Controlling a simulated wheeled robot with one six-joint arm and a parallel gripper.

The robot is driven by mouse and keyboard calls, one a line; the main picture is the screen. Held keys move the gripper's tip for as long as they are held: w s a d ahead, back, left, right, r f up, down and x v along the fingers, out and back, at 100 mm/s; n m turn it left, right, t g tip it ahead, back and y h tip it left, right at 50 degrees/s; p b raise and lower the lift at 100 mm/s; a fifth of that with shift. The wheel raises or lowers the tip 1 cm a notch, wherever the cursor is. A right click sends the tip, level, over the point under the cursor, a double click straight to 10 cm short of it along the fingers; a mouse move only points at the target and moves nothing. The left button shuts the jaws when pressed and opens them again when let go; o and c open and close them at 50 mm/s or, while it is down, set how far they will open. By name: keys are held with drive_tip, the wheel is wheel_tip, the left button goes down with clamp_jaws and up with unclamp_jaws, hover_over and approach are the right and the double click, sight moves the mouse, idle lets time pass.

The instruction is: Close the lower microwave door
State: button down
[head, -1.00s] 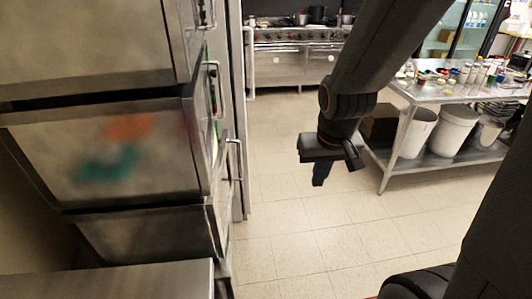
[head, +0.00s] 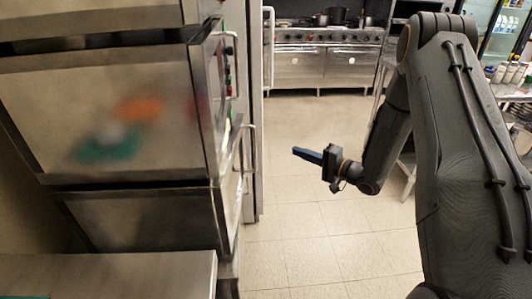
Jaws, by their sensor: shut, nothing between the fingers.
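A stack of steel appliances stands at the left, seen mostly from its side. The lower microwave (head: 140,220) is the bottom unit, below a larger middle unit (head: 110,115). The fronts face right and show at a steep slant, so I cannot tell how far the lower door is open. My gripper (head: 299,152) is shut and empty. It points left toward the stack and shows to the right of the handle, apart from it.
A steel counter (head: 120,275) lies in front of the stack at lower left. Tiled floor (head: 310,220) is clear right of the stack. A stove (head: 325,62) with pots stands at the back. A steel worktable (head: 510,91) is at the right.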

drive_tip(key=p, duration=0.3)
approach(255, 145)
drive_tip(key=w+a, duration=0.2)
drive_tip(key=w, duration=0.4)
drive_tip(key=shift+s+a+f+y, duration=0.1)
drive_tip(key=shift+a+f+y, duration=0.25)
drive_tip(key=shift+a, duration=0.2)
drive_tip(key=a+b, duration=0.1)
drive_tip(key=w+a+n+g+y+b, duration=0.1)
drive_tip(key=a, duration=0.1)
drive_tip(key=w+a+g+b, duration=0.1)
drive_tip(key=a, duration=0.1)
drive_tip(key=shift+a+n+y+b, duration=0.1)
drive_tip(key=shift+n+y+b, duration=0.2)
drive_tip(key=shift+y, duration=0.05)
drive_tip(key=shift+a+r, duration=0.1)
drive_tip(key=shift+a, duration=0.05)
